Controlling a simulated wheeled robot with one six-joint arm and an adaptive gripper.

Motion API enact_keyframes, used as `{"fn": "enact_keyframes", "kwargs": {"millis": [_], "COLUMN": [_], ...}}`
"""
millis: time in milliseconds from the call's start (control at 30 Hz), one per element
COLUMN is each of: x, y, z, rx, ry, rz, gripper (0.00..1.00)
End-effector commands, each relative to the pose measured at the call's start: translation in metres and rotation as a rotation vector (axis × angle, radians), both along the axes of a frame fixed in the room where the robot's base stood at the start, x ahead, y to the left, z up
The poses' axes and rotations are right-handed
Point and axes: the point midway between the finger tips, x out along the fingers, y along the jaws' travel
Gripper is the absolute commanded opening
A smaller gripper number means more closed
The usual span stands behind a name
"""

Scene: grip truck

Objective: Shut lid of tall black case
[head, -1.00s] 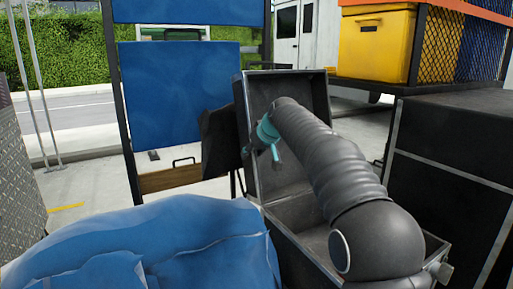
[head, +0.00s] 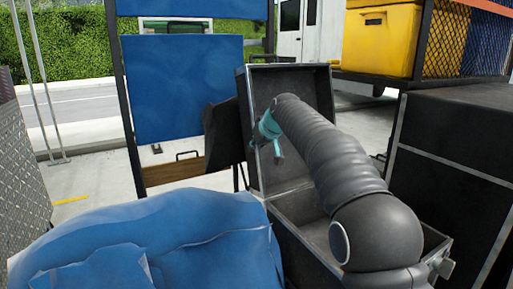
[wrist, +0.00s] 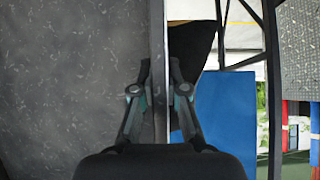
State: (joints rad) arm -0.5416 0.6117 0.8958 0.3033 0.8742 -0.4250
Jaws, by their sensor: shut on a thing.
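The tall black case (head: 300,262) stands open in the head view, with a dark grey lining and metal-edged rims. Its lid (head: 318,105) stands raised at the back, lining facing me. My gripper (head: 262,140) is at the lid's left edge, partly hidden by my own arm. In the wrist view, my gripper (wrist: 160,72) has one finger on each side of the lid's metal edge, shut on it. The speckled grey inner face of the lid (wrist: 70,80) fills the left of that view. My arm hides much of the case opening.
Blue wrapped material (head: 150,240) lies at the front left, close to the case. Black cases (head: 450,150) stand close on the right. A rack with blue panels (head: 185,85) stands behind left. A yellow box (head: 383,40) sits on a truck bed behind right.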

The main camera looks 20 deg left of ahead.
Motion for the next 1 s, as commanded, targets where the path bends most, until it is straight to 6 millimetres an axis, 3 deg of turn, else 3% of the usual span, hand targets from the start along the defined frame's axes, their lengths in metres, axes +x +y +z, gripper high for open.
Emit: {"fn": "enact_keyframes", "kwargs": {"millis": [1000], "x": [-0.019], "y": [-0.020], "z": [0.005], "rx": [-0.003], "ry": [0.005], "rz": [0.002], "gripper": [0.00]}}
